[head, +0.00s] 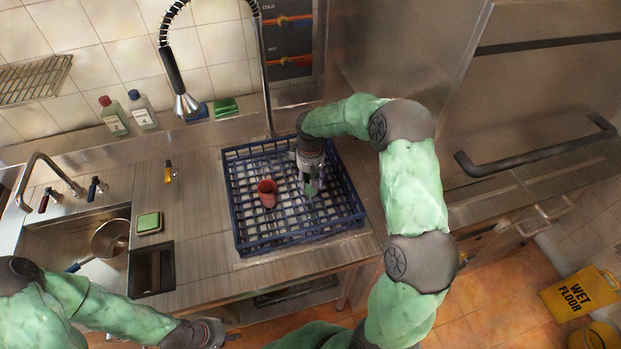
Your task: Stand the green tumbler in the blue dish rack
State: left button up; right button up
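The blue dish rack (243,243) stands on the steel counter. My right gripper (312,186) points down into its right half. A small green thing, which looks like the green tumbler (312,187), shows at its fingertips, mostly hidden by the gripper. I cannot tell whether the fingers are closed on it, or whether it touches the rack floor. My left gripper (229,330) is at the bottom edge, in front of the counter, with its fingertips apart and nothing between them.
A red cup (267,193) stands in the rack, left of my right gripper. A spray faucet (185,104) hangs behind the rack. A green sponge (149,222), a sink with a pan (110,238) and two bottles (113,117) are to the left.

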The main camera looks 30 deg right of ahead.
jog(key=o, duration=1.2)
jog(key=shift+f, duration=0.15)
jog(key=shift+c, duration=0.2)
notch_tip(320, 180, up, 12)
jog(key=p, duration=0.1)
jog(key=shift+r, duration=0.2)
